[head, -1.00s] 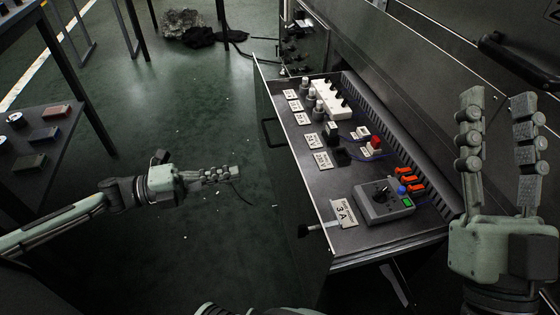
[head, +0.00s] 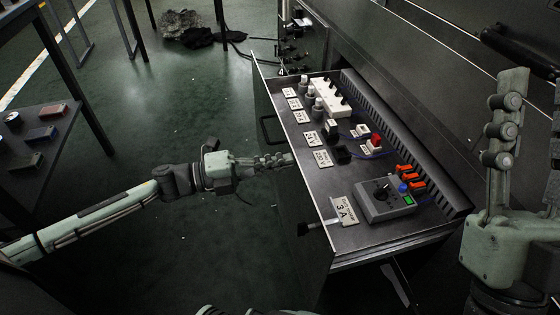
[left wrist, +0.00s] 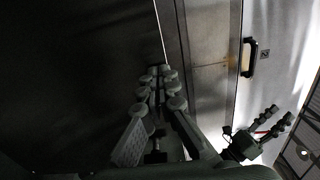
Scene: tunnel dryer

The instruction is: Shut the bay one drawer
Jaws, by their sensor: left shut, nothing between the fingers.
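The drawer (head: 345,240) stands pulled out from the dark cabinet on the right, holding switches, labels and a grey control box. Its front panel (head: 312,220) faces left and carries a dark bar handle (head: 268,130). My right gripper (head: 532,135) is open and empty at the right edge, partly cut off.
The cabinet face (head: 420,95) with a dark handle (head: 520,50) lies behind the drawer. A table (head: 75,140) with small blocks stands at the left. A dark heap (head: 190,30) lies on the far floor. The green floor between table and drawer is clear.

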